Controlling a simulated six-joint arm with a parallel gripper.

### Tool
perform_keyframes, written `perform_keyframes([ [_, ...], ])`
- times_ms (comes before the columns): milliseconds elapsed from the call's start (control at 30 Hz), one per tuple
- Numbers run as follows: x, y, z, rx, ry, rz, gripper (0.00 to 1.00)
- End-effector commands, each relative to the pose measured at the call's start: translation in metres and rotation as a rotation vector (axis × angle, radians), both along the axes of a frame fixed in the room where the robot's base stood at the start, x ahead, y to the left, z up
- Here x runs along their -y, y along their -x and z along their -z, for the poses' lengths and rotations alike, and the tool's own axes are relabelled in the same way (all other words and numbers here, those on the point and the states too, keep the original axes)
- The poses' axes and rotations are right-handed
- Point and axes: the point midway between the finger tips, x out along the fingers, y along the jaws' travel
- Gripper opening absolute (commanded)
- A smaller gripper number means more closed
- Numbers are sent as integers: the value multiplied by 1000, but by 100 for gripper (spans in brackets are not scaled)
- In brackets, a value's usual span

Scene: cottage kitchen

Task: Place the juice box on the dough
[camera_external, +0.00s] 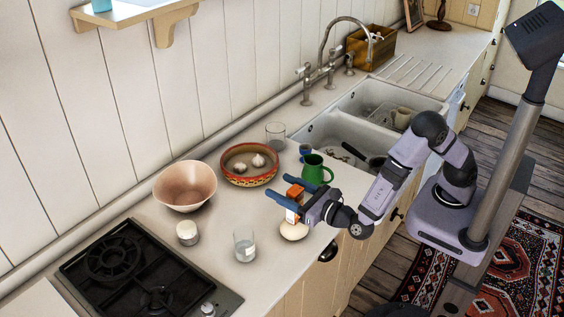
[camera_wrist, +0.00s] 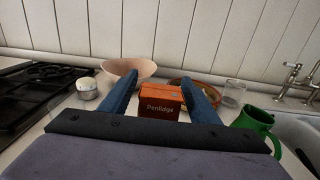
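The juice box (camera_external: 294,193) is orange with a pale lower part. It is upright between the two blue fingers of my gripper (camera_external: 289,190). In the wrist view the box (camera_wrist: 160,104) shows the word "Penlidge" between my fingers (camera_wrist: 160,78). The dough (camera_external: 294,230) is a pale round lump on the counter, just below the box in the external view. The lower end of the box is near the dough's top, and contact is unclear. The dough is hidden in the wrist view.
A green jug (camera_external: 315,170) stands close behind my gripper. A glass (camera_external: 244,245), a white-topped jar (camera_external: 187,233), a pink bowl (camera_external: 185,186) and a patterned bowl with garlic (camera_external: 235,180) stand around. The stove (camera_external: 125,270) is front left; the sink (camera_external: 345,135) is behind.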

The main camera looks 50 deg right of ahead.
Motion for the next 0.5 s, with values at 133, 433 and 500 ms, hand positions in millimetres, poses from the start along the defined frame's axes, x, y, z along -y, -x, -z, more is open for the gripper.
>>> perform_keyframes([
  [133,0,0,-2,0,0,0,56],
  [433,-1,28,0,1,-1,-5,56],
  [500,-2,40,0,1,-1,-6,56],
])
